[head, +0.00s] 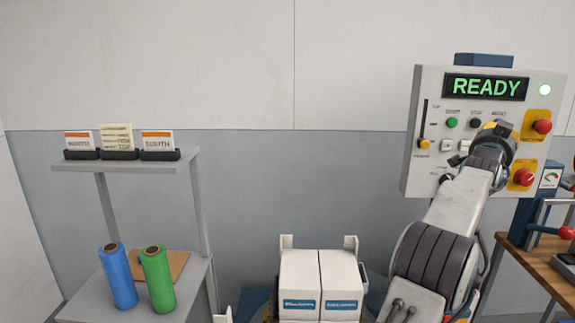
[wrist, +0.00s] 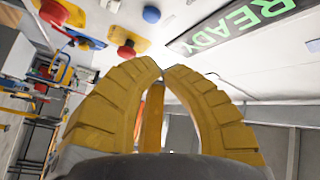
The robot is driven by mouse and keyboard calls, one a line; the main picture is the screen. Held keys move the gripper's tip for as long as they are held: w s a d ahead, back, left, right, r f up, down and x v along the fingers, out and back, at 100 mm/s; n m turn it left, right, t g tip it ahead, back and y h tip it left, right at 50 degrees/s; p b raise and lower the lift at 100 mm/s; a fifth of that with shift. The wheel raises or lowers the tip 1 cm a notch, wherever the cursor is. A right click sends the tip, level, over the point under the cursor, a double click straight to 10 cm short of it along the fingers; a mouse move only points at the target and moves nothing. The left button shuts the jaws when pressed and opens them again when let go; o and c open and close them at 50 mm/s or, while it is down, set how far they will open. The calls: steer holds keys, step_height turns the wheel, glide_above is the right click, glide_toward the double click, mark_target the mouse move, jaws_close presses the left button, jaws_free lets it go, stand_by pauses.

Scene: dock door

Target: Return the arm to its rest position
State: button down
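My arm reaches up from the lower right in the head view, toward the control panel (head: 432,98). My gripper (head: 497,128) is in front of the panel's lower middle and hides some of its controls. Whether the fingers touch the panel cannot be told.
Red buttons on yellow plates (head: 543,126) are right of my gripper. A wooden bench (head: 540,262) stands at the right. Two white boxes (head: 300,285) sit at the bottom middle. A grey shelf stand (head: 190,170) with blue (head: 117,278) and green (head: 158,280) rolls is at the left.

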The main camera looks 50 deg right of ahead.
steer(key=a+f+n+y, duration=0.3)
steer(key=f+y, duration=0.2)
steer(key=f, duration=0.9)
steer(key=a+f+n+y, duration=0.3)
steer(key=a+f+y, duration=0.15)
steer(key=f, duration=0.95)
steer(key=w+a+f+n+y, duration=0.1)
steer(key=a+f+y, duration=0.3)
steer(key=a+f, duration=0.3)
steer(key=w+a+n+y, duration=0.2)
steer(key=w+a, duration=0.2)
steer(key=a, duration=0.7)
steer(key=w+a+n+y+p, duration=0.1)
steer(key=w+a+n+y, duration=0.2)
steer(key=a, duration=0.8)
steer(key=w+a+n+y, duration=0.15)
steer(key=w+a, duration=0.25)
steer(key=a, duration=0.7)
steer(key=w+a+r+n+t, duration=0.1)
steer(key=w+a+r+n, duration=0.1)
steer(key=a+n, duration=0.4)
steer(key=w+a+r+n+t+p, duration=0.1)
steer(key=a+n, duration=0.6)
steer(key=a, duration=1)
step_height(320, 180, up, 3)
steer(key=shift+w+a+t+p, duration=0.15)
steer(key=shift+w+t+p, duration=0.25)
steer(key=shift+w, duration=0.6)
